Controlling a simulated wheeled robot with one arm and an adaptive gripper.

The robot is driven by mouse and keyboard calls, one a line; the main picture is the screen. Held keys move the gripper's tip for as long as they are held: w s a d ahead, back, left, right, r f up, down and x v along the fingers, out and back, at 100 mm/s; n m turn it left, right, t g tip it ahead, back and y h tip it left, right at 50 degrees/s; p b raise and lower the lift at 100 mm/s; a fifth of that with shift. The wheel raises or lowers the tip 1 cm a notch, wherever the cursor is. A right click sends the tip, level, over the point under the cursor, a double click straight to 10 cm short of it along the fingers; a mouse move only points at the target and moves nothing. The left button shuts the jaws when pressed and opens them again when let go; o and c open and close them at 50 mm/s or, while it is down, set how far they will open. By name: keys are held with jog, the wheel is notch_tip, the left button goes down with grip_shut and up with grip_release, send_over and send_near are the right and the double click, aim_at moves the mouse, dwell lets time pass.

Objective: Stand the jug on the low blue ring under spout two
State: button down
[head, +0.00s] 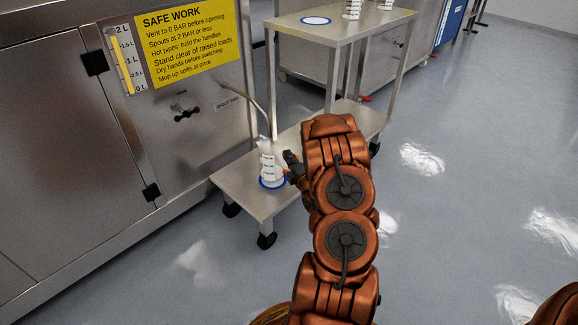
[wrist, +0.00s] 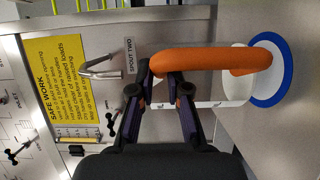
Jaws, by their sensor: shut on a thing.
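The white jug (head: 268,163) is upright at the low blue ring (head: 272,184) on the cart's lower shelf. Its base appears within the ring; I cannot tell whether it touches the shelf. In the wrist view the jug (wrist: 237,90) shows sideways behind its orange handle (wrist: 212,62), with the blue ring (wrist: 287,72) around its base end. My gripper (head: 290,163) is at the jug's right side; in the wrist view my gripper (wrist: 165,78) is shut on the handle. Spout two (head: 256,102) curves down above the jug and also shows in the wrist view (wrist: 100,68).
The cart's upper shelf (head: 340,28) holds a second blue ring (head: 315,21) and other white vessels. The steel cabinet wall (head: 190,130) with a yellow sign (head: 186,42) and a valve handle (head: 184,113) stands left. Open floor lies right.

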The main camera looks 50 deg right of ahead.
jog(key=shift+w+d+f+b, duration=0.15)
jog(key=shift+f+b, duration=0.3)
jog(key=shift+f, duration=0.45)
jog(key=shift+w+d+f+b, duration=0.1)
jog(key=shift+f+b, duration=0.3)
jog(key=shift+f, duration=0.45)
jog(key=shift+f, duration=0.15)
jog(key=c, duration=1.1)
grip_release()
jog(key=shift+c, duration=0.2)
